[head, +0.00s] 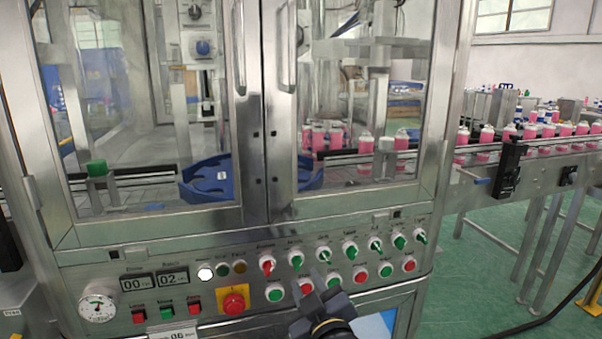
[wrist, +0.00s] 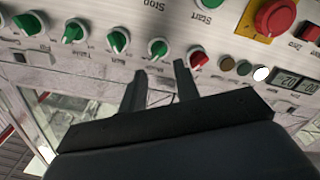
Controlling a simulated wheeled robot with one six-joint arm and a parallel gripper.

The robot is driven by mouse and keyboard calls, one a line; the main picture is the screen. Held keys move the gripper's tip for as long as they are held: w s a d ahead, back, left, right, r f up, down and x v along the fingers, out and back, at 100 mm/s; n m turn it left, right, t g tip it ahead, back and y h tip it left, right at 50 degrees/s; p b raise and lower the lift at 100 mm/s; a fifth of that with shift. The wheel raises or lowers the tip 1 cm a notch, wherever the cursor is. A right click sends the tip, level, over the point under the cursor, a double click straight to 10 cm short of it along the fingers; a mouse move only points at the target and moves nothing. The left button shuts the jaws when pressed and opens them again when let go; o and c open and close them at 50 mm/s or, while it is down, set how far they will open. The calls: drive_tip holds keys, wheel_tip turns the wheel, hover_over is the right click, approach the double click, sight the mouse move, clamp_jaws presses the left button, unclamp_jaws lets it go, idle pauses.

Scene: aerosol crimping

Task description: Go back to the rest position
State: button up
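My gripper (head: 317,287) shows at the bottom middle of the head view, in front of the machine's control panel (head: 120,262). In the wrist view my gripper (wrist: 160,70) has its two dark fingers apart with nothing between them. The panel appears upside down there. A green selector knob (wrist: 158,48) lies just beyond the gap between the fingertips. A red selector knob (wrist: 198,60) is just right of the right finger. I cannot tell the exact distance from the fingertips to the panel, and no contact shows.
A row of selector knobs (head: 322,254), push buttons and a red emergency stop (head: 233,302) cover the panel. Glass doors (head: 150,110) above it are shut. A conveyor (head: 530,150) with pink cans runs right. Green floor (head: 480,290) is open at lower right.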

drive_tip(key=shift+v, duration=2.35)
